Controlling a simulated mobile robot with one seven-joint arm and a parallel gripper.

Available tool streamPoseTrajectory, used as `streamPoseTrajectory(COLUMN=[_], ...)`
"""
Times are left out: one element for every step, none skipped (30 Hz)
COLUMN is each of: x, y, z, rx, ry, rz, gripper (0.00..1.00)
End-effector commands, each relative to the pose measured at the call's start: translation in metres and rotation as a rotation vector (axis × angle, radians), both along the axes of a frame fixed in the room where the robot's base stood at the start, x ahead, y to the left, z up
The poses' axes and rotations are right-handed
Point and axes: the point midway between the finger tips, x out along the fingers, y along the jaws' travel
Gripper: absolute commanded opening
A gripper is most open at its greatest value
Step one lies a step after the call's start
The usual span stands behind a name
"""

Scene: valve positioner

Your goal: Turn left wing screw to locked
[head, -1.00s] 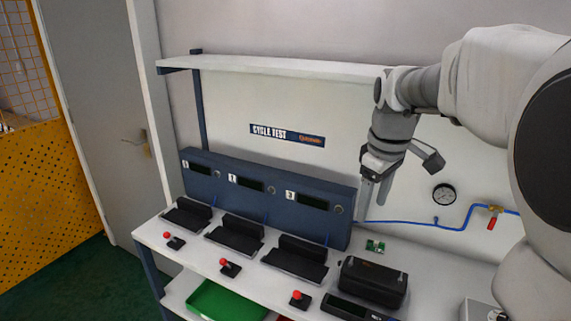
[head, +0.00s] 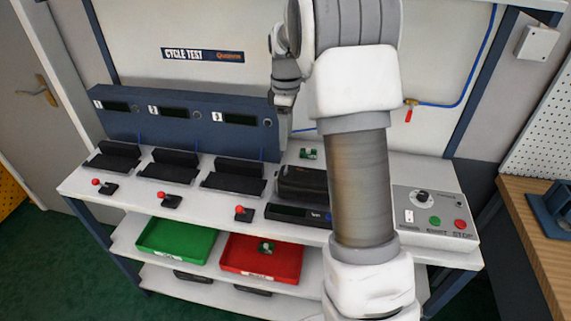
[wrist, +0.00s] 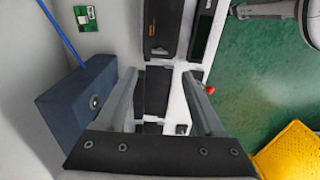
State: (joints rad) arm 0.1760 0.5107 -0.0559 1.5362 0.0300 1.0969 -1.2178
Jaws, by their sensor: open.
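No wing screw can be made out in either view. A black box-shaped device (head: 300,182) sits on the bench right of the third dark cradle, partly hidden by my arm. It also shows at the top of the wrist view (wrist: 163,32). My gripper (head: 284,135) points down above the back of the bench, near the right end of the blue panel. In the wrist view my gripper (wrist: 160,73) has its two fingers spread with nothing between them. A dark cradle (wrist: 157,95) lies below, seen in the gap.
The blue display panel (head: 180,122) stands behind several dark cradles. Red-knobbed levers (head: 241,213) line the bench front. A small green board (head: 309,153) lies at the back. A control box (head: 433,214) is at right. Green (head: 177,241) and red (head: 234,258) trays are below.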

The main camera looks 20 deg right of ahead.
Motion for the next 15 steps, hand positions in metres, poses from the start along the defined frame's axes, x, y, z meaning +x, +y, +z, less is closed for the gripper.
streamPoseTrajectory(x=[-0.001,-0.001,-0.001,0.0,-0.001,-0.001,-0.001,0.0,-0.001,-0.001,-0.001,-0.001,0.0,0.0,0.0], y=[0.0,0.0,0.001,0.0,0.001,0.001,0.001,0.0,0.0,0.0,0.0,0.0,0.0,0.0,0.0], z=[-0.012,-0.019,-0.028,-0.035,-0.041,-0.05,-0.056,-0.062,-0.069,-0.075,-0.08,-0.086,-0.089,-0.093,-0.097], rx=[0.001,0.001,0.001,0.001,0.001,0.001,0.001,0.002,0.002,0.0,0.001,0.0,0.0,0.0,0.001], ry=[0.003,0.003,0.005,0.003,0.004,0.004,0.004,0.002,0.002,0.002,0.003,0.002,0.001,0.002,0.001], rz=[0.0,0.0,0.0,0.0,0.0,0.0,0.0,0.0,0.0,0.0,0.0,0.0,0.0,0.0,0.0], gripper=[0.7,0.7,0.7,0.7,0.7,0.7,0.7,0.7,0.7,0.7,0.7,0.7,0.7,0.7,0.7])
